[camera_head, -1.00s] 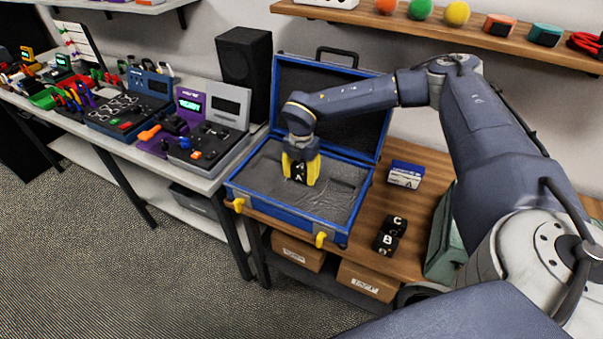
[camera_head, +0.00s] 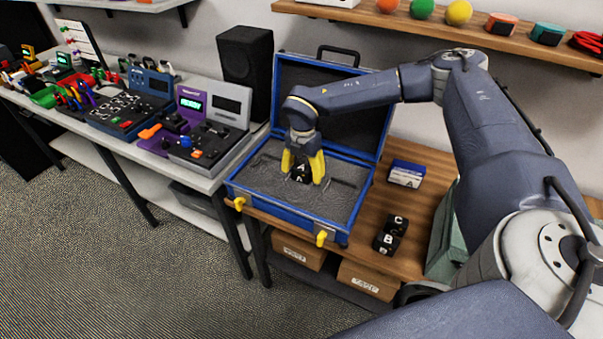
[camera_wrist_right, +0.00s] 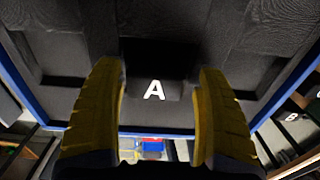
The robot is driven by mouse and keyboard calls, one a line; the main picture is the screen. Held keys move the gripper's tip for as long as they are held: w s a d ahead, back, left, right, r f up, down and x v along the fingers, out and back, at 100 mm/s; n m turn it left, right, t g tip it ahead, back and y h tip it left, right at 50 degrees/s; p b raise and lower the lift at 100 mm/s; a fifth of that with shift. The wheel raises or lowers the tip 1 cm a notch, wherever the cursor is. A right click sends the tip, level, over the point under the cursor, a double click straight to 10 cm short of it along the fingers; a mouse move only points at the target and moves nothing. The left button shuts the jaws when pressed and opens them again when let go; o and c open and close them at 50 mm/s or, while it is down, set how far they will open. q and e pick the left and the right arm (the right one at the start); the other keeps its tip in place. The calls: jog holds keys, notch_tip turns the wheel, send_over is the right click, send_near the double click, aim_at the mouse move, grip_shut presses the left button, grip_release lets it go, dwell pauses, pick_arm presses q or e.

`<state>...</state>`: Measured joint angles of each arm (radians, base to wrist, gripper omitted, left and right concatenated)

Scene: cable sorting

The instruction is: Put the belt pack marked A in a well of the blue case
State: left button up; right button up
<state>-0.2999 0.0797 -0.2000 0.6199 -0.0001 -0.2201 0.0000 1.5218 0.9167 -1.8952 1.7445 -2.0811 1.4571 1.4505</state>
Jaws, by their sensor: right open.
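The black belt pack marked A (camera_head: 301,172) is inside the open blue case (camera_head: 285,208), low in its grey foam. In the right wrist view the belt pack's white letter A (camera_wrist_right: 154,90) faces the camera, and its dark body blends into the foam. I cannot tell how deep it sits in a well. My right gripper (camera_head: 303,178) points down over the pack with yellow fingers spread on both sides. In the right wrist view the fingers (camera_wrist_right: 160,108) stand apart from the pack, with a gap on each side. My left gripper is not in view.
Black packs marked C (camera_head: 398,224) and B (camera_head: 387,239) lie on the wooden bench right of the case. A blue and white box (camera_head: 406,174) stands behind them. The case's raised lid (camera_head: 350,105) and a black speaker (camera_head: 246,68) stand at the back.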

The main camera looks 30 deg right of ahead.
aim_at(302, 167)
notch_tip(302, 167, up, 11)
jog(key=shift+w+r, duration=0.15)
jog(key=shift+a, duration=0.1)
dwell(0.4)
